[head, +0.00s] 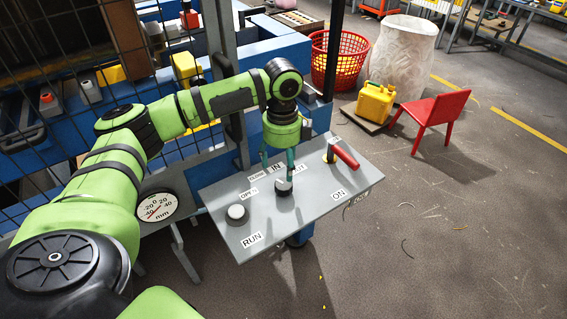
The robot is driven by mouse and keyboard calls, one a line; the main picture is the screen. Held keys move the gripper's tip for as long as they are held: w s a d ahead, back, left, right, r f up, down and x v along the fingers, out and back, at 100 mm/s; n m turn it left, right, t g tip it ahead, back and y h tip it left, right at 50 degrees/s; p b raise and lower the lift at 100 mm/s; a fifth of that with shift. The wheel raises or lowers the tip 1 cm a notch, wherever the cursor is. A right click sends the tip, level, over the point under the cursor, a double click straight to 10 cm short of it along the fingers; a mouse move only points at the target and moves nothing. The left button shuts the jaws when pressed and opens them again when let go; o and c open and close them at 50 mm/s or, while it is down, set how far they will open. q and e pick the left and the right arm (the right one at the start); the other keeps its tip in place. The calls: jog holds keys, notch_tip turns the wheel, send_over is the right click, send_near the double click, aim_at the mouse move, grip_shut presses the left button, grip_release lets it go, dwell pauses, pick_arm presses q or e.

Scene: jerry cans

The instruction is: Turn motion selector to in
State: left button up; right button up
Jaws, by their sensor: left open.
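A grey control panel (300,221) stands at the centre. The motion selector, a dark round knob with a light pointer (284,189), sits on its middle, by the IN label (275,168). The label to the right of IN is partly hidden by my gripper. My left gripper (278,174) points down from above, open, with its teal fingertips at or just above the selector. One finger is beside the knob's far edge; contact cannot be told. The knob's exact pointing is too small to tell. My right gripper is out of view.
The panel also carries a white-topped knob (236,212) at left near RUN and a red lever (346,156) at right near ON. A round gauge (157,207) is left of the panel. Wire fencing stands behind. A red chair (436,115) and yellow can (375,102) stand far right.

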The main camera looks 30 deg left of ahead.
aim_at(282, 183)
pick_arm(q)
jog(key=shift+s+f, duration=0.1)
jog(key=shift+s, duration=0.05)
jog(key=f, duration=0.1)
jog(key=f+p, duration=0.1)
jog(key=f, duration=0.2)
jog(key=shift+s+d+f, duration=0.25)
jog(key=shift+s+f, duration=0.05)
jog(key=shift+f, duration=0.75)
jog(key=shift+w, duration=0.1)
jog(key=c, duration=1.1)
jog(key=shift+r+p, duration=0.1)
jog(key=shift+p, duration=0.2)
jog(key=shift+a, duration=0.1)
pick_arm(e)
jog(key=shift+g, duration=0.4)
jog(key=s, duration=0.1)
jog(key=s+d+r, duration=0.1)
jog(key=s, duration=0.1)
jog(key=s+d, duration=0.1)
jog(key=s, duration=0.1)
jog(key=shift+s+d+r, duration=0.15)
